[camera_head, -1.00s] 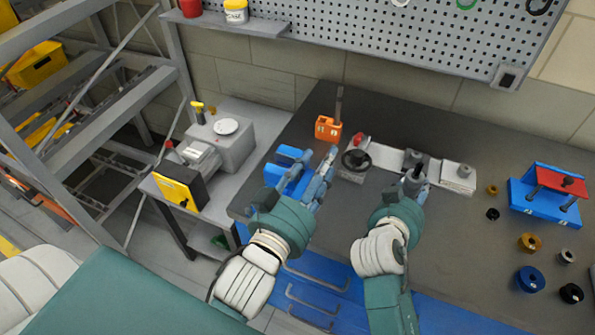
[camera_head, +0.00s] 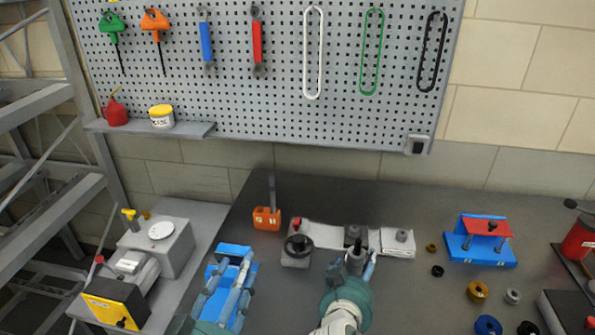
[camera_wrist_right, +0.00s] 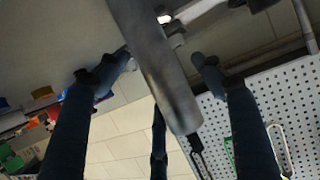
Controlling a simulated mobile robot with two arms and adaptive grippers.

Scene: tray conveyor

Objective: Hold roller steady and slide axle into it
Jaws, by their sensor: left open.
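My right gripper (camera_head: 358,262) is at the front of the light fixture (camera_head: 327,234), beside a dark grey cylinder (camera_head: 355,259). In the right wrist view a grey cylinder (camera_wrist_right: 155,65) runs between its fingers, with a gap visible at the right finger; I cannot tell whether it is the roller or whether it is gripped. My left gripper (camera_head: 236,278) is open over a blue block (camera_head: 236,250) and partly hides it. An upright grey rod (camera_head: 272,188), perhaps the axle, stands in an orange holder (camera_head: 266,219).
The fixture has a black handwheel (camera_head: 298,245) at its left end. A blue stand with a red top (camera_head: 483,224) and several rings lie at right. A pegboard (camera_head: 270,60) stands behind the bench. The bench's back strip is clear.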

